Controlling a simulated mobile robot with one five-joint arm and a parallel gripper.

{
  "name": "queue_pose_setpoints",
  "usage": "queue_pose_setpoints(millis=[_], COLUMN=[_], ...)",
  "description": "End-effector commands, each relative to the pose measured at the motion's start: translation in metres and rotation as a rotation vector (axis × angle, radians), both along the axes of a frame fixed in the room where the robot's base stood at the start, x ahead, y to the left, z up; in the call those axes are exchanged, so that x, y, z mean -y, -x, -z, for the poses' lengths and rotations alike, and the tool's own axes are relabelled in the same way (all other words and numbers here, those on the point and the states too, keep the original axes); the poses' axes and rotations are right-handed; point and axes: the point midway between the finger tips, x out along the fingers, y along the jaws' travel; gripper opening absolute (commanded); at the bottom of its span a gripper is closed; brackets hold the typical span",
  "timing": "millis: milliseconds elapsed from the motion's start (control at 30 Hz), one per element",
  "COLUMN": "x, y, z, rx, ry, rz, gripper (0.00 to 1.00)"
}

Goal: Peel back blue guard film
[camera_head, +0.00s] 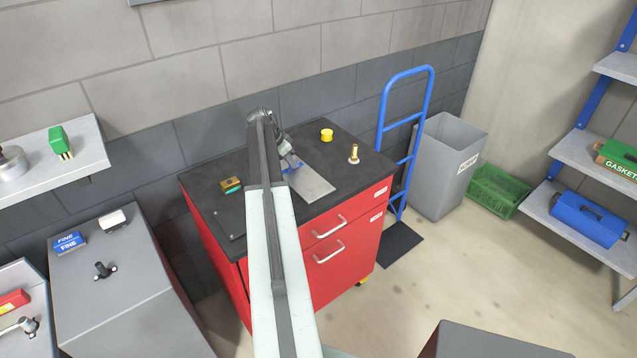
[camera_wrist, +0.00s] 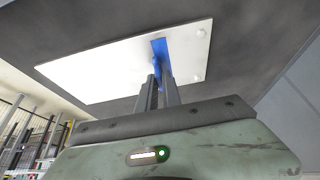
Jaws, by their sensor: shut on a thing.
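The blue guard film (camera_wrist: 160,49) shows as a narrow strip on a pale metal plate (camera_wrist: 110,72) in the wrist view. In the head view the plate (camera_head: 314,184) lies on the black top of the red cabinet, and a bit of blue film (camera_head: 291,162) shows at its far left end. My gripper (camera_wrist: 161,78) is shut on the blue film at the plate. In the head view my gripper (camera_head: 287,152) is at that same end of the plate, and my arm partly covers the area. How much film is lifted cannot be told.
On the cabinet top (camera_head: 349,139) stand a yellow spool (camera_head: 327,135), a brass fitting (camera_head: 354,154) and a small brass-and-green block (camera_head: 230,185). A blue hand truck (camera_head: 409,140) and a grey bin (camera_head: 447,165) stand to the right. The wall is close behind.

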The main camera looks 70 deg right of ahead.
Motion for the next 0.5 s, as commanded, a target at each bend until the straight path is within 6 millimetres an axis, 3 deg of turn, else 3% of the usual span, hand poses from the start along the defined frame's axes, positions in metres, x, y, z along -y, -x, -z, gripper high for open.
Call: queue_pose_setpoints(millis=[500], x=[0.008], y=[-0.013], z=[0.0], rx=[0.001], ry=[0.0], rz=[0.0], gripper=[0.0])
